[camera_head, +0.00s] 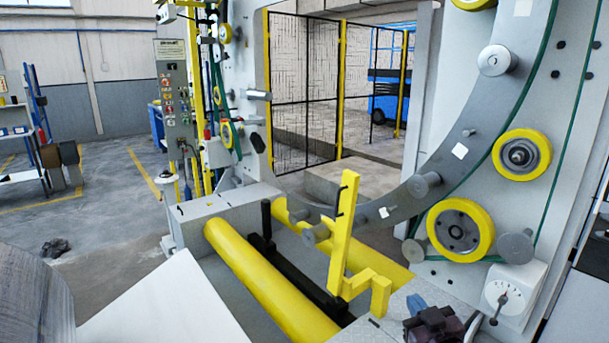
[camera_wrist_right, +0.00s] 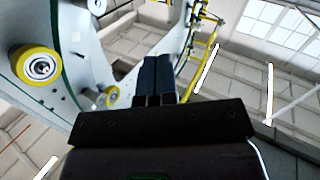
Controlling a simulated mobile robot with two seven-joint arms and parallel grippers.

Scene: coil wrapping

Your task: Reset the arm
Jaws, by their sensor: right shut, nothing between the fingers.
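My right gripper (camera_head: 416,304) shows at the bottom right of the head view, low beside the machine's right-hand base. In the right wrist view its two dark fingers (camera_wrist_right: 156,78) stand side by side, shut with nothing between them. The wrist points up toward the curved ring of the wrapping machine (camera_wrist_right: 88,45) and the ceiling. My left gripper is in neither view.
The wrapping machine has a grey ring (camera_head: 455,150), yellow wheels (camera_head: 460,230), yellow rollers (camera_head: 270,280) and an upright yellow bracket (camera_head: 343,235). A grey coil (camera_head: 30,300) is at the lower left. A control cabinet (camera_head: 175,95) stands behind. Open floor (camera_head: 110,200) lies left.

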